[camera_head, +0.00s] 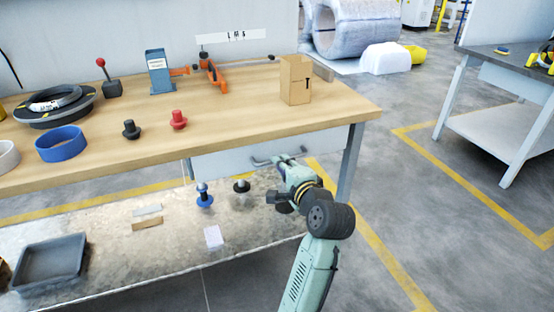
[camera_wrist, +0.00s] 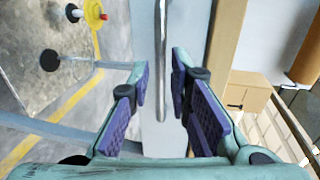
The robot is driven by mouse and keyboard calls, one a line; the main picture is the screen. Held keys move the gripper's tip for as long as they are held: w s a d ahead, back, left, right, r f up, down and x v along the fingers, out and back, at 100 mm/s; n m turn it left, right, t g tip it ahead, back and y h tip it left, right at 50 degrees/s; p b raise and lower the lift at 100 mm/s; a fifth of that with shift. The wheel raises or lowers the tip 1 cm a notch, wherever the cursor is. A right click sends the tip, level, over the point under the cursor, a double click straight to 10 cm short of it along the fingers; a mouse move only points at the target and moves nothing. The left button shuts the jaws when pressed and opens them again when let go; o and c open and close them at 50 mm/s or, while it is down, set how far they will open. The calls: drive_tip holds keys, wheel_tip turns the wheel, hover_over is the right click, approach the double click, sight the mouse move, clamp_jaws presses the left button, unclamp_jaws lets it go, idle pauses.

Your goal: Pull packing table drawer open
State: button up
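The wooden packing table (camera_head: 230,105) has a pale grey drawer (camera_head: 222,165) under its right part. The drawer front looks flush beneath the tabletop edge. A grey bar handle (camera_head: 263,162) sticks out from the front; my gripper (camera_head: 281,160) is at its right part. In the wrist view my gripper (camera_wrist: 161,68) is open, its purple-padded fingers apart on either side of the handle (camera_wrist: 162,95). The drawer front (camera_wrist: 148,30) shows behind the handle. Gaps show between the pads and the bar, and I cannot see any contact.
A cardboard box (camera_head: 296,80) stands on the tabletop's right part. A table leg (camera_head: 350,160) stands right of the drawer.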

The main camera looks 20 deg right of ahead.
drive_tip(key=shift+x, duration=2.05)
drive_tip(key=shift+c, duration=0.3)
clamp_jaws()
